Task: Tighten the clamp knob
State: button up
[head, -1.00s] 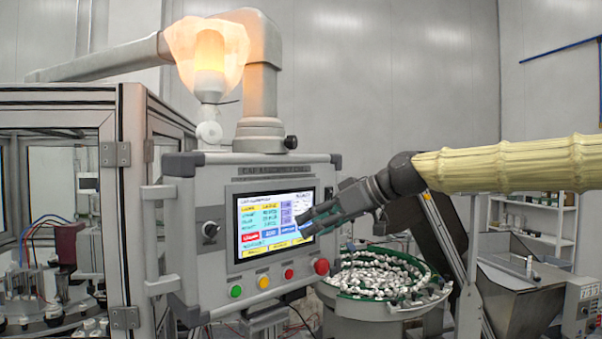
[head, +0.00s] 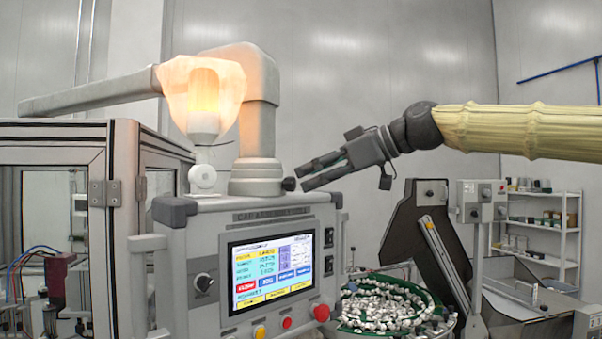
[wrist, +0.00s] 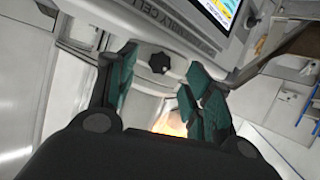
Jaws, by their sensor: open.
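The clamp knob (head: 289,184) is a small black lobed knob on the right side of the grey collar (head: 256,178) at the foot of the arm pipe, above the control panel. In the wrist view the knob (wrist: 160,63) shows its star-shaped face between my fingers. My gripper (head: 300,180) is open and level with the knob, just to its right, with its fingertips pointing left at it. In the wrist view the teal-padded fingers (wrist: 163,80) stand apart on both sides of the knob, with visible space around it. I cannot tell the exact gap in depth.
The control panel (head: 200,233) with its lit screen (head: 270,270) lies just below my gripper. A glowing lamp with a pale cover (head: 203,85) stands left of the pipe. A bowl feeder full of caps (head: 390,305) is lower right. Space above my gripper is clear.

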aim_at(294, 184)
jog(key=shift+p+x, duration=0.7)
jog(key=shift+x, duration=1.25)
jog(key=shift+d+f, duration=0.1)
jog(key=c, duration=1)
jog(key=shift+w+m+g+b, duration=0.1)
jog(key=shift+m+g+b, duration=0.25)
jog(key=shift+m+g, duration=0.55)
jog(key=m+g+y, duration=0.1)
jog(key=m, duration=0.2)
jog(key=shift+w+d, duration=0.1)
jog(key=m+y, duration=0.1)
jog(key=m+g+y+b, duration=0.1)
jog(key=m, duration=0.1)
jog(key=shift+f+m+g, duration=0.1)
jog(key=shift+m+g, duration=0.2)
